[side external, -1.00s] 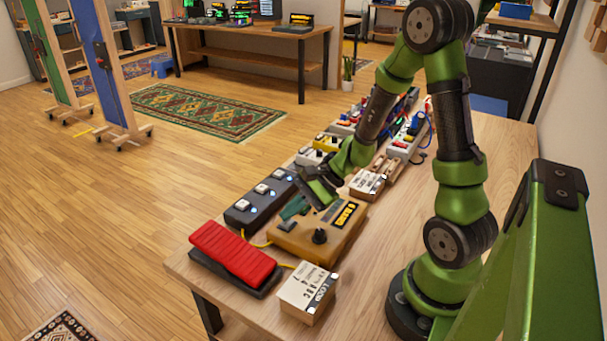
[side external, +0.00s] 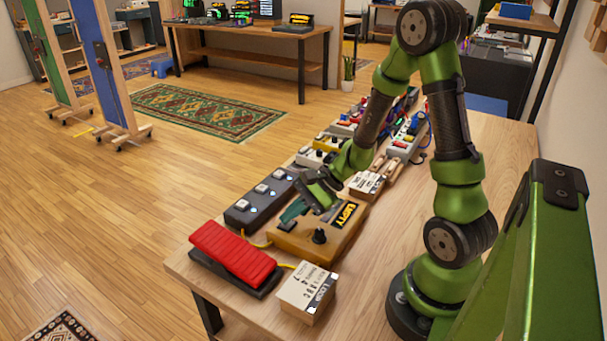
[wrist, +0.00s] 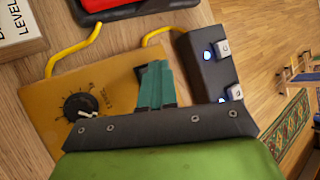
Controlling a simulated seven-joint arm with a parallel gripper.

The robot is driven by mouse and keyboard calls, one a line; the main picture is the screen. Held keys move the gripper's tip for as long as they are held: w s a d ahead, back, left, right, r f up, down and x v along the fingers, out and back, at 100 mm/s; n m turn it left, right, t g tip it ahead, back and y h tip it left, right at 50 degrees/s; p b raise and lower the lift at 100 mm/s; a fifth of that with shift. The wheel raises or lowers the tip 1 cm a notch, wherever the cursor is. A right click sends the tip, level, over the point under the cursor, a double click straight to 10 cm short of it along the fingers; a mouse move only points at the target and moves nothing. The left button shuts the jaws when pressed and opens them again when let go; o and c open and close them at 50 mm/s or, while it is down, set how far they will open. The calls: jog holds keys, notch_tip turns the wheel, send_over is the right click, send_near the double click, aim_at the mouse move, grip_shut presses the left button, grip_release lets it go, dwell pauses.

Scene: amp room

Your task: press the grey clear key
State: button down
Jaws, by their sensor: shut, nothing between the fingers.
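The tan control box (side external: 333,242) stands near the table's front, with a black knob (side external: 319,236) and a dark display (side external: 344,213) with yellow text too small to read surely. In the wrist view the box (wrist: 50,110) and knob (wrist: 80,106) also show. My gripper (side external: 287,217) is over the box's left part, its teal fingers together with nothing between them. They also show in the wrist view (wrist: 155,72), lying over the box's surface. I cannot make out a grey clear key; the fingers and hand hide part of the box. Contact with the box cannot be told.
A red pedal (side external: 235,250) and a white-labelled block (side external: 307,290) stand in front of the box. A dark footswitch unit (side external: 260,200) with several buttons lies along its left side. Yellow cables (wrist: 75,48) join the units.

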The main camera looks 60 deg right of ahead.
aim_at(293, 227)
jog(key=shift+r, duration=0.95)
jog(key=shift+r, duration=2.5)
jog(key=s+a+r+n+h, duration=0.4)
jog(key=s+a+r+n, duration=0.3)
jog(key=s+r+n, duration=0.3)
notch_tip(293, 227, up, 3)
jog(key=n, duration=0.4)
jog(key=shift+s+n, duration=0.3)
